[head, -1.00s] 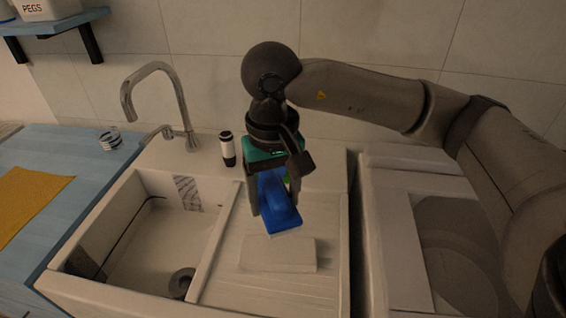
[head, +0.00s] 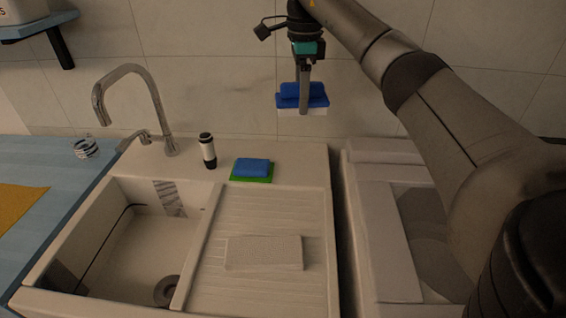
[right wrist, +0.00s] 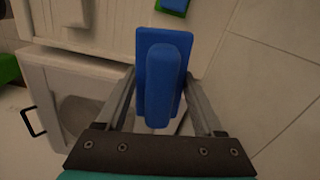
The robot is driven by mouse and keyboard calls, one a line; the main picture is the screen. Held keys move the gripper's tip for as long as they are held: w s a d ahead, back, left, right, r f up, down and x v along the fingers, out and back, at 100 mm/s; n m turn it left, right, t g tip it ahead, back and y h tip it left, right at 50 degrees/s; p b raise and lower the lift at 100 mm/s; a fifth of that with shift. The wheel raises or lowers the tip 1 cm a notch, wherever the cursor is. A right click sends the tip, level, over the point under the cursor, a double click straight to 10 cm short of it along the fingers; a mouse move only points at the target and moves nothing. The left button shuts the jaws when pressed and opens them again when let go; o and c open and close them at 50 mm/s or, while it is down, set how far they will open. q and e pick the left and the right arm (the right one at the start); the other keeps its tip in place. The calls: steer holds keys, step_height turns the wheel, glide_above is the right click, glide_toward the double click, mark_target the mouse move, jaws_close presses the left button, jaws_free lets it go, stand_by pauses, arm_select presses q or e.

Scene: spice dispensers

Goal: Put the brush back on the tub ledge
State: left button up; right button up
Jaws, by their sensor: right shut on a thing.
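The brush (head: 316,90), blue with a pale bristle side facing down, is held in the air in front of the tiled wall. My right gripper (head: 304,108) is shut on it, above and behind the sink. In the right wrist view the blue brush (right wrist: 160,85) lies between the two fingers, its raised grip towards the camera. The white tub unit (head: 388,235) stands right of the sink, with a flat ledge (head: 385,150) along its back; it lies below and right of the brush. My left gripper is in neither view now.
A blue and green scrubber (head: 252,168) and a black and white bottle (head: 207,150) stand on the sink's back rim. A pale block (head: 264,252) lies on the drainboard. The faucet (head: 135,105) rises at left. A narrow gap separates sink and tub.

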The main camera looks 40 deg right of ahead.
mark_target(303, 176)
steer(key=shift+s+d+f+m, duration=0.2)
steer(key=shift+d+m, duration=0.55)
steer(key=shift+m, duration=0.05)
step_height(303, 176, down, 20)
steer(key=b, duration=0.3)
steer(key=shift+r+b, duration=0.15)
steer(key=shift+b, duration=0.2)
steer(key=o, duration=1.3)
steer(key=shift+f, duration=0.2)
steer(key=shift+r, duration=0.1)
steer(key=shift+r, duration=0.35)
step_height(303, 176, up, 12)
steer(key=p, duration=0.2)
steer(key=shift+f, duration=0.25)
